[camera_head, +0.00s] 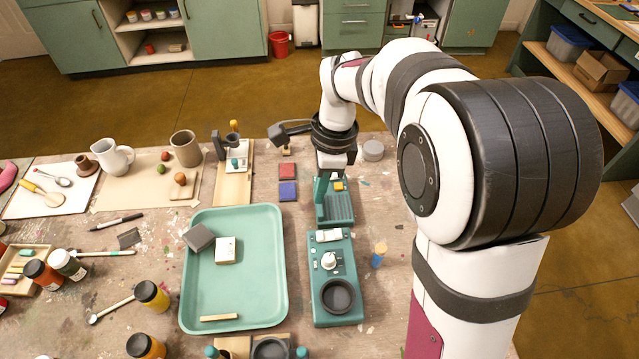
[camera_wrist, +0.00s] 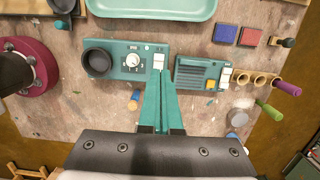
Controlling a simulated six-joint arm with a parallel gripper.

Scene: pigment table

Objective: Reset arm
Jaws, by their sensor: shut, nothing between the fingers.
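My gripper (camera_head: 321,192) hangs over the table at the right, its teal fingers pointing down. In the wrist view my gripper (camera_wrist: 160,76) shows its two fingers side by side, shut with nothing between them. The tips appear near the white switch end of a teal device (camera_head: 322,316) with a white dial and a dark round cup; this device also shows in the wrist view (camera_wrist: 128,49). A second teal unit (camera_head: 341,212) with a slotted face is beside the fingers. It also shows in the wrist view (camera_wrist: 203,73). Contact cannot be told.
A teal tray (camera_head: 196,292) holds a grey block, a white block and a tan bar. Red (camera_head: 287,171) and blue (camera_head: 288,191) squares lie near the fingers. An orange-capped bottle (camera_head: 379,255) stands right of the dial device. Jars, cups and brushes crowd the left.

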